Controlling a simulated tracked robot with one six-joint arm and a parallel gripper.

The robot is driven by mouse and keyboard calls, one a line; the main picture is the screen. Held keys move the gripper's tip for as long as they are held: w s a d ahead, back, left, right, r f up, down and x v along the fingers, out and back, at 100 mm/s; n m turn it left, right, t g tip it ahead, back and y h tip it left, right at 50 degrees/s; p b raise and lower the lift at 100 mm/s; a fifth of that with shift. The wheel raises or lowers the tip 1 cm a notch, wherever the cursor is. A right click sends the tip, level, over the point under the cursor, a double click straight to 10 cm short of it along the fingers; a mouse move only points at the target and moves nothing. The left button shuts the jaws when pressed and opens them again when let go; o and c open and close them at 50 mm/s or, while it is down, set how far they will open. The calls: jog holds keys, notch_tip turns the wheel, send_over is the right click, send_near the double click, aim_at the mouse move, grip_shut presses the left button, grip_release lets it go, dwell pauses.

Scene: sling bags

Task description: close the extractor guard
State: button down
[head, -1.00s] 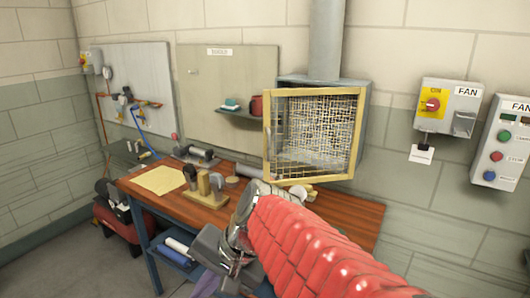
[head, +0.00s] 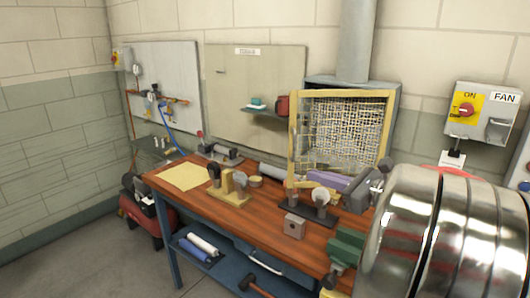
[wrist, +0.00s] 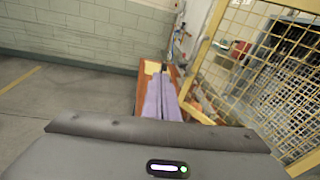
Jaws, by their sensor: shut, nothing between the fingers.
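The extractor guard (head: 342,130) is a wire mesh panel in a yellow frame at the front of the grey extractor hood (head: 398,110). It looks swung out from the hood, with its left edge standing forward. My gripper (head: 318,177), with purple fingers, shows in front of the guard's lower part in the head view; contact cannot be told. In the wrist view the purple fingers (wrist: 160,97) are together and empty, and the guard (wrist: 255,75) stands to their right, apart from them in the picture. The guard's lower right is partly hidden by my gripper.
The wooden bench (head: 200,195) below holds a yellow sheet (head: 182,177), a grinder-like tool (head: 219,153), a small metal block (head: 293,226) and a green vise (head: 346,247). A fan switch box (head: 482,115) is on the right wall.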

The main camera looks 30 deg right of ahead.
jog(key=s+d+r+m+t+h, duration=0.1)
jog(key=s+d+m, duration=0.1)
jog(key=d, duration=0.4)
jog(key=shift+s+r+m+t+h, duration=0.2)
jog(key=shift+m+t+h, duration=0.1)
jog(key=shift+h, duration=0.1)
jog(key=shift+w, duration=0.1)
jog(key=w+a, duration=0.1)
jog(key=w, duration=1.2)
jog(key=shift+w, duration=0.4)
jog(key=shift+w, duration=0.1)
